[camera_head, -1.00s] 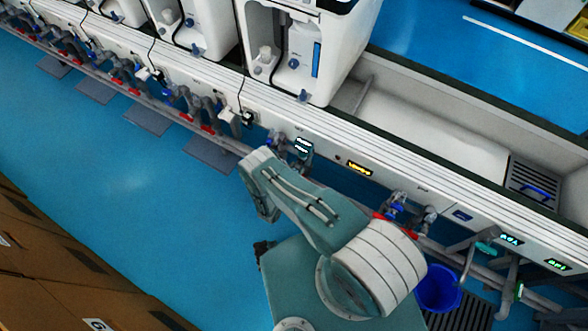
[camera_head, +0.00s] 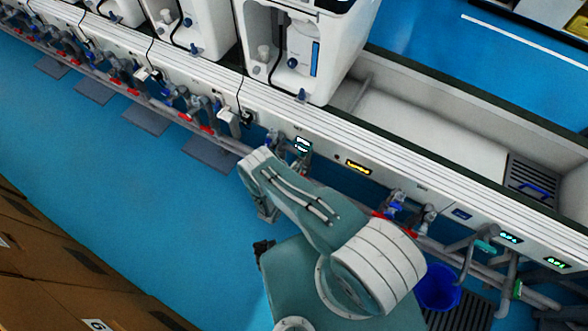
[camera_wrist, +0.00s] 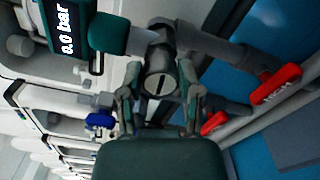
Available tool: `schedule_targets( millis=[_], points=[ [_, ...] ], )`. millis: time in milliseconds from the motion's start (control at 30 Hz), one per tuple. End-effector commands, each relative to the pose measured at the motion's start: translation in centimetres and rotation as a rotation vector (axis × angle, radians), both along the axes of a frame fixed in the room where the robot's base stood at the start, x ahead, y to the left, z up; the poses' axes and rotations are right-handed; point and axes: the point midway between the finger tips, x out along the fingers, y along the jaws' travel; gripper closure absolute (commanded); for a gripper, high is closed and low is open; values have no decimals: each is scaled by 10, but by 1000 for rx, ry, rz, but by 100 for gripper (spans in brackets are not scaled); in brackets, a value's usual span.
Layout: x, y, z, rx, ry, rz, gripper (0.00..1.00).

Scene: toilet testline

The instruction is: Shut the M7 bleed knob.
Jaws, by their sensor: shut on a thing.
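A grey round knob (camera_wrist: 160,84) with a dark slot across its face sits between the fingers of my gripper (camera_wrist: 160,100) in the wrist view. The fingers are closed on its two sides. No M7 label is readable on it. A dark green gauge (camera_wrist: 70,28) beside it reads 0.0 bar. In the head view my arm reaches to the pipework under the bench edge. The knob and my fingertips are hidden there behind the arm. A small lit display (camera_head: 303,144) sits just above that spot.
Red valve handles (camera_wrist: 276,84) stand to the right of the knob in the wrist view, and a blue knob (camera_wrist: 99,119) to the left. In the head view a blue bucket (camera_head: 438,288) stands at the right. Open blue floor (camera_head: 120,190) lies at the left.

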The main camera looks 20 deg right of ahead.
Motion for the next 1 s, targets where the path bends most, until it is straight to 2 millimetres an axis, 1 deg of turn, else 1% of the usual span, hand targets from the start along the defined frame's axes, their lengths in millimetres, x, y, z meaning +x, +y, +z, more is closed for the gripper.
schedule_targets(
  millis=[33,300,800,833,867,900,1000],
  points=[
    [4,1,2,18,-26,2,100],
    [4,2,3,78,-87,2,100],
    [5,3,4,91,-104,4,100],
    [5,3,4,90,-105,4,46],
    [5,3,4,91,-104,5,32],
    [5,3,4,90,-103,5,20],
    [4,2,3,90,-100,4,20]
  ],
)
